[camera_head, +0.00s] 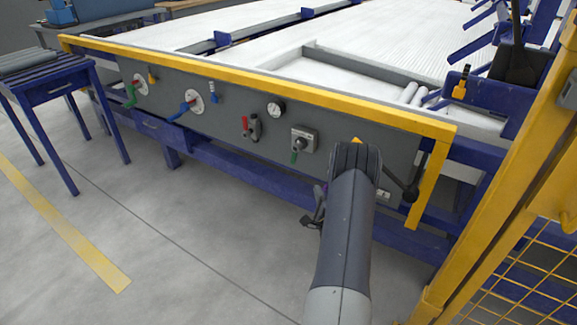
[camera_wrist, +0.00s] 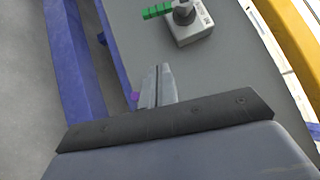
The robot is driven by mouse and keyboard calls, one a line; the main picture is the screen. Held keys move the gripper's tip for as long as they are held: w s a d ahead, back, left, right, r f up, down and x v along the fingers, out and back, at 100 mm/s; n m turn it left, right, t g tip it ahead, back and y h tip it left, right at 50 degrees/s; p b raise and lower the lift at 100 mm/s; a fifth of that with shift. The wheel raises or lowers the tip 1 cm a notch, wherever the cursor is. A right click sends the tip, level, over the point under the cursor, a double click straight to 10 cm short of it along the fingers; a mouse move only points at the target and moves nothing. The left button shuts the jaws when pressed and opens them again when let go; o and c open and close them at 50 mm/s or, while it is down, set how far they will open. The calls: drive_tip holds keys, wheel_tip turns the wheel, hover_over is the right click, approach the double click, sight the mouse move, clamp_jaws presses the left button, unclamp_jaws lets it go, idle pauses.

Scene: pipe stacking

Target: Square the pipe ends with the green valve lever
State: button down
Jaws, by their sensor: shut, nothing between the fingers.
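A green lever (camera_head: 294,156) hangs below a grey square valve box (camera_head: 304,140) on the grey front panel. In the wrist view, the green lever (camera_wrist: 157,11) points left from the grey valve box (camera_wrist: 193,28), cut by the top edge. A second green handle (camera_head: 131,95) is at the panel's left end. A few pale pipe ends (camera_head: 411,93) lie on the bed at the right. My gripper (camera_head: 311,220) is in front of the panel, below the box. In the wrist view, its fingers (camera_wrist: 161,68) are shut and empty, apart from the lever.
A blue-handled valve (camera_head: 184,108), a red lever (camera_head: 245,125) and a gauge (camera_head: 275,109) are on the panel. A black-knobbed lever (camera_head: 411,193) is right of my arm. A yellow rail (camera_head: 250,80) tops the panel. A yellow fence (camera_head: 535,270) stands at right.

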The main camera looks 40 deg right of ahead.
drive_tip(key=b, duration=0.2)
approach(295, 154)
drive_tip(key=w+d+f, duration=0.3)
drive_tip(key=d, duration=0.3)
drive_tip(key=shift+w+a+r+b, duration=0.25)
drive_tip(key=shift+w+a, duration=0.2)
drive_tip(key=shift+w, duration=0.35)
drive_tip(key=shift+w+a+r+b, duration=0.1)
drive_tip(key=shift+w+a+b, duration=0.3)
drive_tip(key=shift+w, duration=0.4)
